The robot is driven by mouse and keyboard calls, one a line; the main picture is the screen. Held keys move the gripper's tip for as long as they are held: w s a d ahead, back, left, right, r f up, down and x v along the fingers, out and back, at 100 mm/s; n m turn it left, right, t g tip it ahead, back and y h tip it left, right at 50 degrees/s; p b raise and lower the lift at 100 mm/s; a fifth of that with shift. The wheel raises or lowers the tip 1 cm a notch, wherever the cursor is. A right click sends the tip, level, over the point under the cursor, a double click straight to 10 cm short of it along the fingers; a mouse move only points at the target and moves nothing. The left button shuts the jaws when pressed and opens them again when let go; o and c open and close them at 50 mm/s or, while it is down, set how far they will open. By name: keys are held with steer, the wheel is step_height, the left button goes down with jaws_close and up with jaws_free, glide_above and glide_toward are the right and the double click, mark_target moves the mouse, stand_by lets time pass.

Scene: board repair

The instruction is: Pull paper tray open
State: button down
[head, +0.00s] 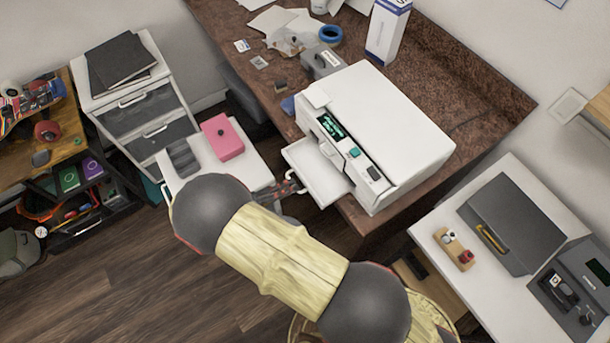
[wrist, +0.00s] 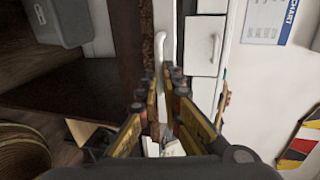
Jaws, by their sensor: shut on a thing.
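The white printer (head: 395,130) stands on the brown countertop, with a small lit screen and buttons on its front. Its white paper tray (head: 318,172) sticks out from the front, over the counter edge, and looks empty. My gripper (head: 291,187) is at the tray's outer front edge, partly hidden by my arm. The exact contact is small and hard to see.
A white cart (head: 255,163) with a pink box (head: 222,137) stands left of the tray. A drawer cabinet (head: 145,105) is farther left. Open wooden floor (head: 120,270) is at lower left.

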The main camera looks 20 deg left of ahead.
steer(key=shift+s+a+f, duration=0.1)
steer(key=shift+s+a, duration=0.55)
steer(key=shift+s, duration=0.25)
steer(key=shift+s+a, duration=0.65)
steer(key=shift+s, duration=0.2)
steer(key=c, duration=2.2)
jaws_free()
steer(key=shift+c, duration=0.2)
step_height(320, 180, up, 10)
steer(key=shift+a, duration=0.1)
